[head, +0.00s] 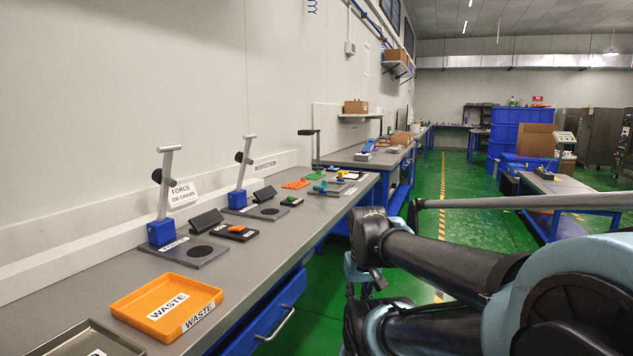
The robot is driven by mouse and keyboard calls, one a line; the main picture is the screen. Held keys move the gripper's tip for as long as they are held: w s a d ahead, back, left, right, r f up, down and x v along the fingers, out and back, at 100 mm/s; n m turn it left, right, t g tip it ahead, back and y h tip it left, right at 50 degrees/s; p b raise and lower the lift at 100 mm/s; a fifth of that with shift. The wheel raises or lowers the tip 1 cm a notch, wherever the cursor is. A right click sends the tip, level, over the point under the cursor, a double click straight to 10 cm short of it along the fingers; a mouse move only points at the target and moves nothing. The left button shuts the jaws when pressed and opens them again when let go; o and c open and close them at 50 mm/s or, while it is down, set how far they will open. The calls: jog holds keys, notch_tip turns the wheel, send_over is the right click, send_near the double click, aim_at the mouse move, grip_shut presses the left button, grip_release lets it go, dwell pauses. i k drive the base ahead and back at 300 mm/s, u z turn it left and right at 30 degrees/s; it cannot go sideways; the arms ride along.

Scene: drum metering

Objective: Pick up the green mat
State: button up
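A small flat green piece (314,176), which looks like the green mat, lies on the grey workbench (232,256) towards its far end. It sits just behind and right of a flat orange piece (295,184). It is small at this distance, so its exact outline is hard to tell. My arm reaches in from the right over the aisle, to the right of the bench and apart from the mat. My gripper cannot be made out in this view.
An orange WASTE tray (126,304) and a grey metal tray (62,344) are at the near end. Two upright stands on blue blocks (161,232) and dark devices (236,233) line the bench. Blue-handled items (328,187) lie near the mat. The green aisle floor (453,180) is open.

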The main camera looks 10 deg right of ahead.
aim_at(318, 175)
jog(key=z, duration=0.4)
jog(key=i, duration=0.8)
jog(key=z, duration=0.65)
jog(key=i, duration=1.15)
jog(key=u, duration=0.45)
jog(key=i, duration=0.9)
jog(key=u, duration=0.35)
